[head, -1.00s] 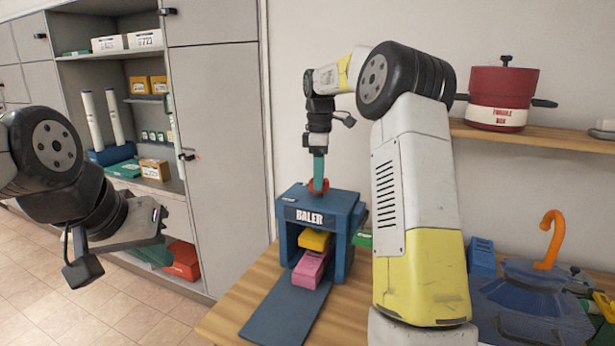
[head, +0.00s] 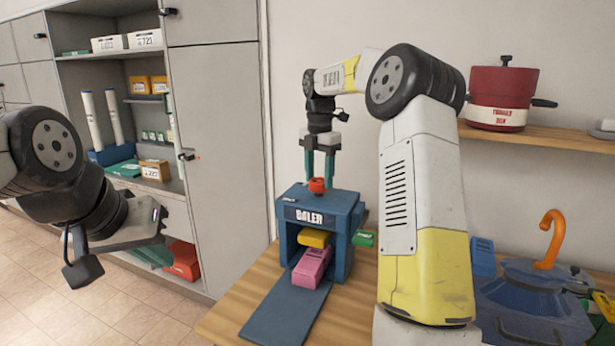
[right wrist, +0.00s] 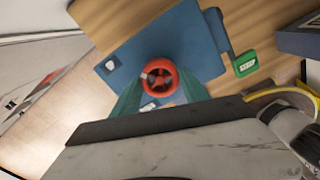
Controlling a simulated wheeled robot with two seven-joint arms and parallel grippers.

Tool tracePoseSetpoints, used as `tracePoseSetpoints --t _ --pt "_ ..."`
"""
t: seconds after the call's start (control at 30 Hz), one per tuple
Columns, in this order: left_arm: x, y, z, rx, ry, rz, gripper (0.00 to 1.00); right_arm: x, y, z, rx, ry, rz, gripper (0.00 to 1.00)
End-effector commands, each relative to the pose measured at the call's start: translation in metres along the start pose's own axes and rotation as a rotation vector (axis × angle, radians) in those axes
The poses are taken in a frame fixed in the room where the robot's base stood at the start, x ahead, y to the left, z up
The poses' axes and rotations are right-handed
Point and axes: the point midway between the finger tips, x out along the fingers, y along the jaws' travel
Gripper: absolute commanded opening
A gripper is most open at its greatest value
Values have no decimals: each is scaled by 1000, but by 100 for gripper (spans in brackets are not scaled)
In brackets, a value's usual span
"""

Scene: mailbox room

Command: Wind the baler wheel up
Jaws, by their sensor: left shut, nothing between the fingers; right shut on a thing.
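The blue baler (head: 312,215) stands on the wooden table with the red baler wheel (head: 316,186) on its top. My right gripper (head: 318,180) points straight down, shut on the wheel, with one green finger on each side of it. In the right wrist view the red wheel rim (right wrist: 158,62) and its spokes show between the two fingers. A yellow block (head: 314,238) is inside the baler's opening, with a pink block (head: 311,268) below and in front of it. My left gripper (head: 150,225) hangs shut and empty at the left, far from the baler.
A dark blue ramp (head: 285,318) runs out from the baler's front. A green block (head: 363,239) lies right of the baler. A blue piece with an orange hook (head: 552,240) is at the right. A red pot (head: 500,95) stands on a shelf; a grey cabinet (head: 220,150) stands behind left.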

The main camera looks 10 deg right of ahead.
Motion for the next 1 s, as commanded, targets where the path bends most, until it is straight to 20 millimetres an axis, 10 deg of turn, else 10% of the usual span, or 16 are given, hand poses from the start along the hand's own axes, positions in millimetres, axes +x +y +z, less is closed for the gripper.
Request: tracePoseSetpoints --t 0.97,1.0 --pt "0 0 0 0 0 0 0 -1 1 0 -213 -2 3 12" --pt "0 0 0 0 0 0 0 -1 1 0 -213 -1 3 60"
